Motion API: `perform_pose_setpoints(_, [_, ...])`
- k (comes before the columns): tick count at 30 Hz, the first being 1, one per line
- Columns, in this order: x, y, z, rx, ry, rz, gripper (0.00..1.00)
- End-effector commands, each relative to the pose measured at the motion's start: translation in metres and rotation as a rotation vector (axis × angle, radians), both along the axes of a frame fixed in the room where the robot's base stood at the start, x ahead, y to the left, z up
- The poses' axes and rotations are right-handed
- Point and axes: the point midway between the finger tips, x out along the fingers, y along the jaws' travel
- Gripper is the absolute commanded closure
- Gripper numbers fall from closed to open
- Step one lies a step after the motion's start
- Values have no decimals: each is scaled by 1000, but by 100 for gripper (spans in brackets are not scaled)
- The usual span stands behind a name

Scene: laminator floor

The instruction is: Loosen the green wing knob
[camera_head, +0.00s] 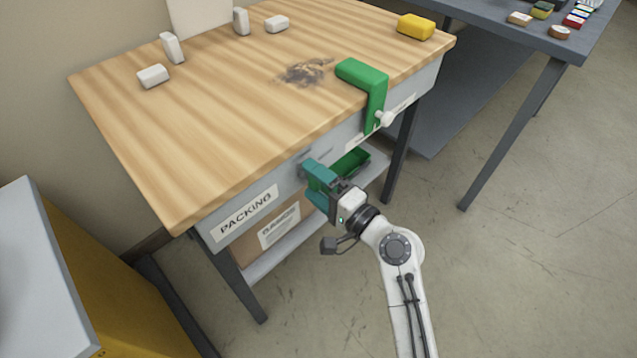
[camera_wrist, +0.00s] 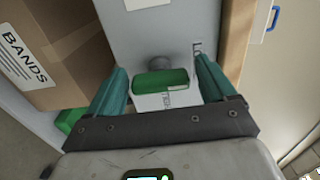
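The green wing knob (camera_wrist: 160,82) shows in the wrist view, a flat oblong bar on a round grey boss. It lies crosswise between the two teal fingers of my gripper (camera_wrist: 161,75). My gripper is open, with a finger near each end of the knob. A small gap shows at the right end; at the left end I cannot tell whether they touch. In the head view my gripper (camera_head: 317,184) is at the bench's front apron, and it hides the knob.
A green clamp (camera_head: 365,80) with a white handle grips the bench edge to the right. A cardboard box (camera_head: 262,240) and a green bin (camera_head: 351,161) sit below the wooden bench top (camera_head: 215,120). A yellow block (camera_head: 415,27) is at the back right.

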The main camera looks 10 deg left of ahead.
Motion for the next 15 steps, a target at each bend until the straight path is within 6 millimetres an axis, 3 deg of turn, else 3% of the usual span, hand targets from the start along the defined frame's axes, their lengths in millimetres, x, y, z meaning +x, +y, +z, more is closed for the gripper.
perform_pose_setpoints(3, [0,-2,-1,0,2,-3,6])
perform_pose_setpoints(10, [0,-4,-2,0,4,-5,6])
perform_pose_setpoints(15, [-9,-17,-2,0,4,-9,6])
